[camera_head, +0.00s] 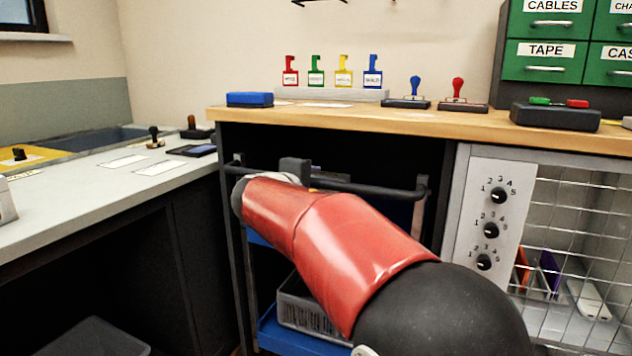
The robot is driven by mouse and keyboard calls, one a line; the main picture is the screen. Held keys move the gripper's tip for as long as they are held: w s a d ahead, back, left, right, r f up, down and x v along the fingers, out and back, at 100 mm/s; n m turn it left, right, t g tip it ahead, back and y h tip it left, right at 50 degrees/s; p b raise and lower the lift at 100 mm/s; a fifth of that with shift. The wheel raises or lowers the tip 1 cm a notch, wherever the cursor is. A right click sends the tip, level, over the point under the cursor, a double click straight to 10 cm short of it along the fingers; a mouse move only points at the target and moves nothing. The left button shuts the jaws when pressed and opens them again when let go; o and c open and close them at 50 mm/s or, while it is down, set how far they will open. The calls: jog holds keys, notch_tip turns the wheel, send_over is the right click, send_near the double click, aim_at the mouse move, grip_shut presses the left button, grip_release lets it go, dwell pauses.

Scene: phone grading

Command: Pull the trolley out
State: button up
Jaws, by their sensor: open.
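The trolley (268,328) stands in the dark bay under the wooden bench, with dark posts and blue shelves. Its black handle bar (375,188) runs across the front near the top, between two upright posts. My red and black arm reaches in from the lower right and covers much of the trolley. My gripper (305,174) is at the left half of the handle bar, and its jaws are open. The arm partly hides it, so I cannot tell whether the bar lies between the fingers. A grey crate (296,307) sits on the trolley's lower blue shelf.
The wooden bench top (330,113) is just above the handle. A grey side counter (100,185) is on the left. A cabinet panel with dials (490,225) and a wire cage (580,255) flank the bay on the right. A grey bin (95,338) is at the lower left.

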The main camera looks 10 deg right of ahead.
jog(key=shift+x, duration=1.4)
grip_shut()
